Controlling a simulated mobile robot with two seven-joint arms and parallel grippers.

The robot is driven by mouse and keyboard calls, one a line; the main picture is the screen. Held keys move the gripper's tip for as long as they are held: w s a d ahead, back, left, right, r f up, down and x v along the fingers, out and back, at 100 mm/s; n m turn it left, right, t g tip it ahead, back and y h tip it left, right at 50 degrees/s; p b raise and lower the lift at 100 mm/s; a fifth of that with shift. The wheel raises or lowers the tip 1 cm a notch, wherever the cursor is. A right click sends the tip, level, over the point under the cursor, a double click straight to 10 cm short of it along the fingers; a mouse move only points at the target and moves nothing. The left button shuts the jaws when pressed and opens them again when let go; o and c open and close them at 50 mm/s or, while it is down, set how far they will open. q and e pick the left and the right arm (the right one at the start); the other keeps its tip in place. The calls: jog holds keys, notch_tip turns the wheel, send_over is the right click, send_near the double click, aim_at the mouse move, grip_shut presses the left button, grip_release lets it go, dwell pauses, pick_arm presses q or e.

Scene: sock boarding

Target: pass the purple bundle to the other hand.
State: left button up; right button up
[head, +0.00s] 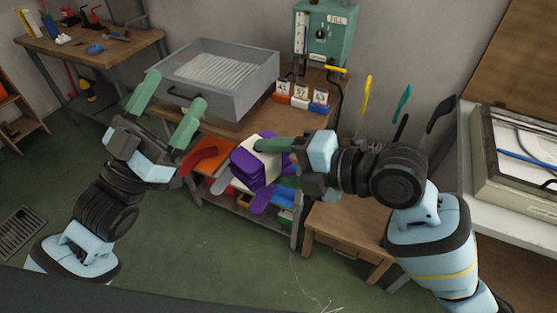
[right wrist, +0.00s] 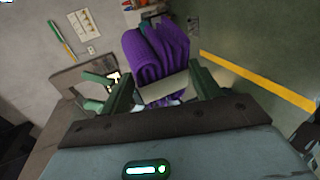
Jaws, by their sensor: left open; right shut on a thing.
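The purple bundle (head: 247,168) is a stack of folded purple socks with a pale band around it. My right gripper (head: 262,152) is shut on it and holds it up in front of the workbench. In the right wrist view the bundle (right wrist: 160,48) sits between the two green fingers, with the pale band (right wrist: 163,88) close to my gripper. My left gripper (head: 168,104) is open and empty, to the left of the bundle and apart from it. Its green fingers point up and away. The bundle's far side is hidden.
A grey metal tray (head: 262,82) stands on the workbench behind the grippers. A green machine (head: 325,35) and small coloured boxes (head: 300,97) are at the back. A lower shelf with coloured items lies beneath the bundle. A small wooden table (head: 345,225) stands under my right arm.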

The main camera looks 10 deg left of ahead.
pick_arm(q)
jog(key=s+a+f+n+g+y, duration=0.1)
jog(key=s+f+n+g+y, duration=0.3)
jog(key=f, duration=1.1)
jog(key=w+a+f+n+y, duration=0.15)
jog(key=f+y, duration=0.45)
jog(key=f, duration=0.9)
jog(key=s+d+f+n+g+y, duration=0.1)
jog(key=s+f+g+y, duration=0.2)
jog(key=s+f, duration=1.6)
jog(key=g, duration=0.4)
jog(key=shift+s+d+f+g, duration=0.35)
jog(key=shift+s+f+g, duration=0.05)
